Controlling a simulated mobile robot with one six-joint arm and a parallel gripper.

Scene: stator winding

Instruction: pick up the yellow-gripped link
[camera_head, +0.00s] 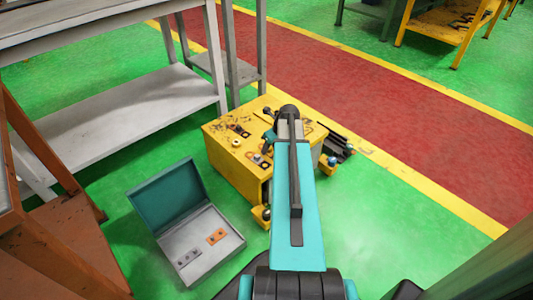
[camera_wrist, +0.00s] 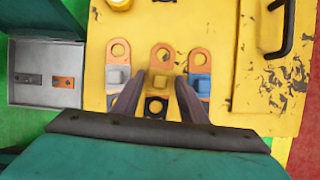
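Three links with ringed copper ends lie in a row on the yellow workbench in the wrist view. The middle one is the yellow-gripped link (camera_wrist: 160,79), with a dull yellow block and a black holed end below it. To its left is a link with a grey block (camera_wrist: 118,75). To its right is a link with a blue-grey block (camera_wrist: 199,82). My gripper (camera_wrist: 157,84) is open, its two dark fingers either side of the middle link in the picture. I cannot tell whether they touch it or how high they are. In the head view my arm hides the gripper.
The yellow workbench (camera_head: 226,134) also bears a black handle (camera_wrist: 288,28) at the right. An open case (camera_head: 220,257) with a teal lid stands left of it, holding an orange link (camera_head: 216,237) and a dark one. A grey shelf (camera_head: 120,118) stands behind.

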